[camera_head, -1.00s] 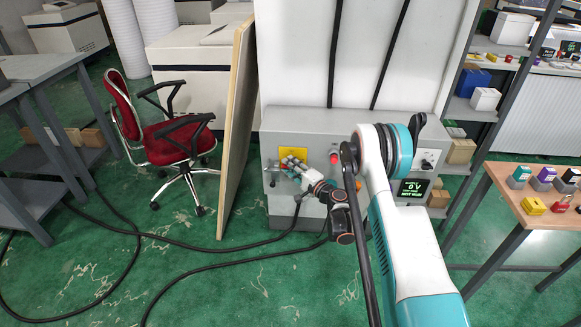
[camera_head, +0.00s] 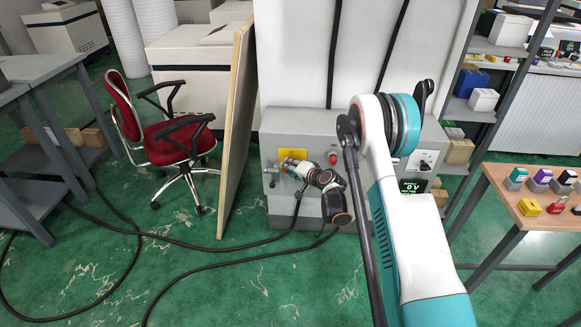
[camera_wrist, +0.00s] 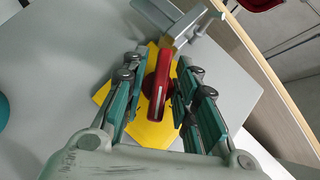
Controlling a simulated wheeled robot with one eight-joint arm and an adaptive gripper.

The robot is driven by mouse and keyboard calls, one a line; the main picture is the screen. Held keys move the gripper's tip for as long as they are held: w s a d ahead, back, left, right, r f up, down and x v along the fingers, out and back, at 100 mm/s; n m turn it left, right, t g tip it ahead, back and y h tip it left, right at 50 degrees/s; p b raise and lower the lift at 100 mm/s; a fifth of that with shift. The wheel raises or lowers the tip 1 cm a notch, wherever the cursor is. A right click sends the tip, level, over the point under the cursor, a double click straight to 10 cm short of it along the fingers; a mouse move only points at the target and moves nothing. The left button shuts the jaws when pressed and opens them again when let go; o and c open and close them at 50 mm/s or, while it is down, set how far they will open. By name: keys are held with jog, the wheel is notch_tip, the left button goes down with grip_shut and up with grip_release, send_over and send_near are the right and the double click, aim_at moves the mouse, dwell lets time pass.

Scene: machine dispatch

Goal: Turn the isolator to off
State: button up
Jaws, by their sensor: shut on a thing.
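The isolator is a red handle (camera_wrist: 158,85) on a yellow plate (camera_wrist: 150,132) in the wrist view. My gripper (camera_wrist: 157,90) has a finger on each side of the handle and is shut on it. In the wrist view the handle points nearly straight up and down the picture. In the head view the yellow plate (camera_head: 293,153) is on the left of the grey cabinet (camera_head: 330,122). My gripper (camera_head: 294,166) is against it there and hides the handle.
A red button (camera_head: 333,153) is right of the plate. A dark display (camera_head: 412,187) is partly hidden by my arm. A leaning board (camera_head: 236,130) and red chair (camera_head: 177,137) stand left. A bench (camera_head: 535,205) with small items stands right. Cables cross the floor.

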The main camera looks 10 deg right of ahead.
jog(key=n+g+h, duration=0.2)
jog(key=h, duration=0.1)
jog(key=shift+a+n+h+p, duration=0.15)
jog(key=shift+n+h+p, duration=0.15)
jog(key=shift+n+p, duration=0.1)
jog(key=n+g+h, duration=0.2)
jog(key=h, duration=0.2)
jog(key=shift+s+f+b, duration=0.1)
jog(key=shift+b, duration=0.2)
dwell(0.3)
jog(key=o, duration=0.7)
jog(key=v, duration=1.2)
